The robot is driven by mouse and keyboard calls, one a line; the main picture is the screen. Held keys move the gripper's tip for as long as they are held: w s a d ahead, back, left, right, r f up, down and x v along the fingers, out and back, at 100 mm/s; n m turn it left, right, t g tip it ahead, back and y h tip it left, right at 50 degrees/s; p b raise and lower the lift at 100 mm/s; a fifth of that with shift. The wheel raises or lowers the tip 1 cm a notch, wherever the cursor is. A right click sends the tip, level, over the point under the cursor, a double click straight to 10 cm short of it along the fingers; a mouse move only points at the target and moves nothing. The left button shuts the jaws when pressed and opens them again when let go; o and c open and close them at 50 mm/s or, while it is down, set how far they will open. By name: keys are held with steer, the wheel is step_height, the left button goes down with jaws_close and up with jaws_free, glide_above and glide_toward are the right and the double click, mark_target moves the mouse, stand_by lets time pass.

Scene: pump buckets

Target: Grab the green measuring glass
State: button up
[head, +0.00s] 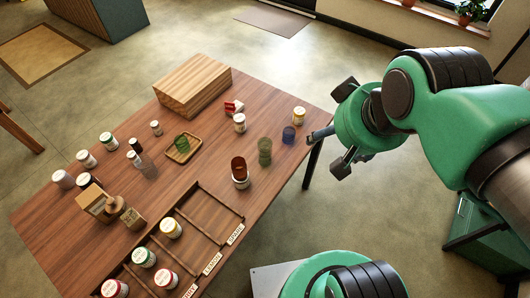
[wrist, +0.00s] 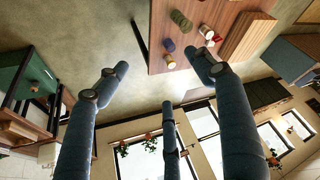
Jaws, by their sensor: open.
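A tall olive-green see-through glass (head: 265,152) stands on the right part of the wooden table in the head view. A smaller green see-through glass (head: 181,143) stands on a small wooden tray (head: 190,152). I cannot tell from markings which is the measuring glass. A green see-through glass (wrist: 181,19) also shows near the top of the wrist view. My gripper (head: 333,128) is off the table's right edge, to the right of the olive-green glass and apart from it. Its three fingers are spread in the wrist view (wrist: 165,90), with nothing between them.
A blue glass (head: 289,135) and a yellow-lidded jar (head: 299,117) stand between my gripper and the olive-green glass or near that line. A brown cup on a jar (head: 240,172), a wooden box (head: 192,86), a divided rack (head: 205,215) and several jars fill the table.

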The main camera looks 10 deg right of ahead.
steer(key=m+g, duration=0.6)
glide_above(265, 145)
steer(key=s, duration=0.3)
step_height(265, 145, down, 32)
steer(key=shift+w+a, duration=0.15)
steer(key=shift+w, duration=0.05)
steer(key=shift+f+b, duration=0.7)
steer(key=shift+f, duration=3.6)
